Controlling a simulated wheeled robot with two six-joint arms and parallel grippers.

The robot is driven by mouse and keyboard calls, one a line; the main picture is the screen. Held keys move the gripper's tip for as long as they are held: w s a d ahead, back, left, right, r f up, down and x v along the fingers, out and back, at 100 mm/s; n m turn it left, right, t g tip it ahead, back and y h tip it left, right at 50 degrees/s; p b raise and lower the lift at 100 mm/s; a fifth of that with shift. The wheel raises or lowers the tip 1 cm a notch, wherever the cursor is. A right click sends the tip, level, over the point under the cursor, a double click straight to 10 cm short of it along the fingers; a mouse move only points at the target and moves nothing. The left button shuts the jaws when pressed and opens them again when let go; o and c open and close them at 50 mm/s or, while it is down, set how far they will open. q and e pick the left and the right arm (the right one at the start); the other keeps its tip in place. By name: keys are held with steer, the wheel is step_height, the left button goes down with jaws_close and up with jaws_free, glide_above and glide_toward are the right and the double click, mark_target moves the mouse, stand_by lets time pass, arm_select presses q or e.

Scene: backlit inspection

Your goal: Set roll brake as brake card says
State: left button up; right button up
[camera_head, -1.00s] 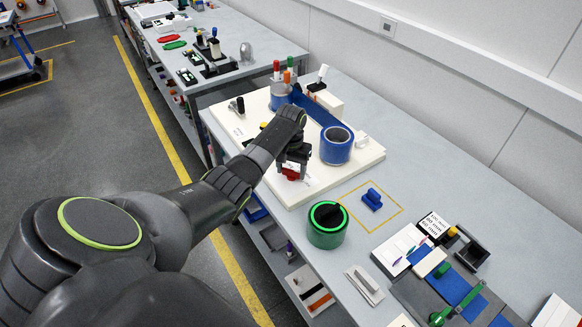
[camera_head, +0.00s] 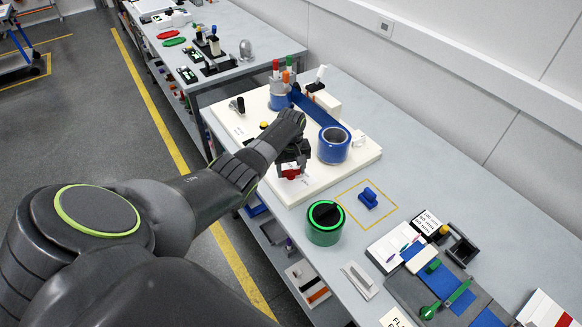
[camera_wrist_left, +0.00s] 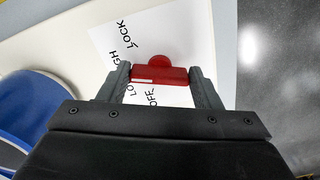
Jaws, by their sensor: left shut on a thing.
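My left gripper (camera_head: 291,172) is shut on a red knob (camera_wrist_left: 160,75) at the near part of the white board (camera_head: 318,183). In the left wrist view the two fingertips (camera_wrist_left: 160,78) sit at either end of the knob's bar. A white label (camera_wrist_left: 104,38) lies under the knob. It reads "LOCK" and "OFF", with "HIGH" and "LOW" partly hidden. A pale mark on the bar lies towards the "LO" lettering. A blue roll (camera_head: 334,146) stands on the board, with a blue strip running from it to the back. My right gripper is not in view.
A green-and-black roll (camera_head: 325,222) stands in front of the board. A small blue piece (camera_head: 368,197) lies in a yellow-outlined square. A white printed card (camera_head: 427,222) stands further right, its text too small to read. Black holders and tools fill the right end.

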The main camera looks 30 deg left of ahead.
mark_target(291, 171)
arm_select(q)
steer(key=shift+w, duration=0.1)
stand_by(0.3)
steer(key=o, duration=1)
steer(key=shift+r, duration=0.45)
step_height(291, 171, up, 17)
steer(key=b, duration=0.2)
steer(key=shift+f, duration=0.2)
steer(key=shift+f, duration=0.1)
